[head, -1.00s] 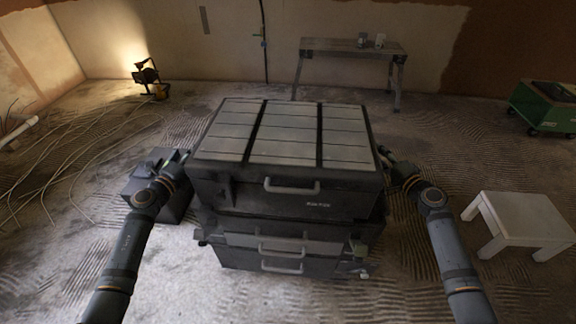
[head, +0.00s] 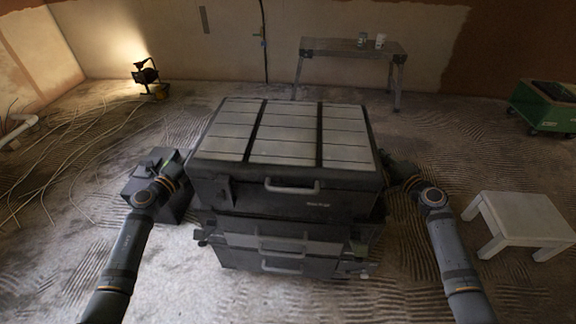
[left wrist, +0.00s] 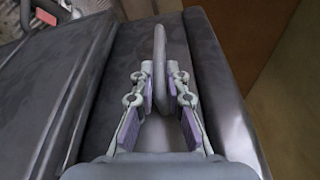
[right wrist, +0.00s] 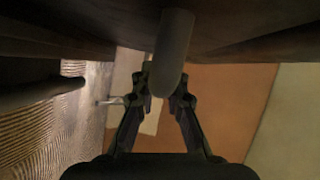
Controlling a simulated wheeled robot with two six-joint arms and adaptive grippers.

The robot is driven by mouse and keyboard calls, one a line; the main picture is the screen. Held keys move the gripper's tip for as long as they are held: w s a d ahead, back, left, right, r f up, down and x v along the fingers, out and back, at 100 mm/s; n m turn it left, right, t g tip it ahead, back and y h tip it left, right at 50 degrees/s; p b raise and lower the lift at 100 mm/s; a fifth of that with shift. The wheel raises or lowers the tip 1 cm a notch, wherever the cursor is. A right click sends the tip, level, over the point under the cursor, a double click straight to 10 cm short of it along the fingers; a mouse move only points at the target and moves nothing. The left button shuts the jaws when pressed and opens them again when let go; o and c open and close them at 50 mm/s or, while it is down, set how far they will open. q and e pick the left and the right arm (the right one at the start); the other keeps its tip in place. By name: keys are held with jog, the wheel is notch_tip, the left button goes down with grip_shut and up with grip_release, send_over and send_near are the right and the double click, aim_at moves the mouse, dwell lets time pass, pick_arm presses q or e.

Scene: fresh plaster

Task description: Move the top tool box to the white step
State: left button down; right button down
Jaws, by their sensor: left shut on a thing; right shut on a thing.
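The top tool box (head: 283,195) is dark with a grey slatted lid and a front handle. It is level above a stack of lower tool boxes (head: 285,255); I cannot tell whether a gap separates them. My left gripper (left wrist: 159,80) is shut on the box's side handle (left wrist: 160,45). My right gripper (right wrist: 165,88) is shut on the opposite side handle (right wrist: 174,50). In the head view the box's sides partly hide both fingertips. The white step (head: 520,218) stands empty on the floor at the right.
A dark case (head: 158,178) lies beside my left arm. A work bench (head: 345,47) with cups stands at the back wall. A green wheeled crate (head: 545,110) is at the far right, a work lamp (head: 147,75) at back left, and loose cables (head: 65,160) at left.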

pick_arm(q)
jog(key=shift+w+r+p, duration=0.1)
jog(key=shift+r+p, duration=2.4)
jog(key=shift+r, duration=0.15)
jog(key=shift+f, duration=0.1)
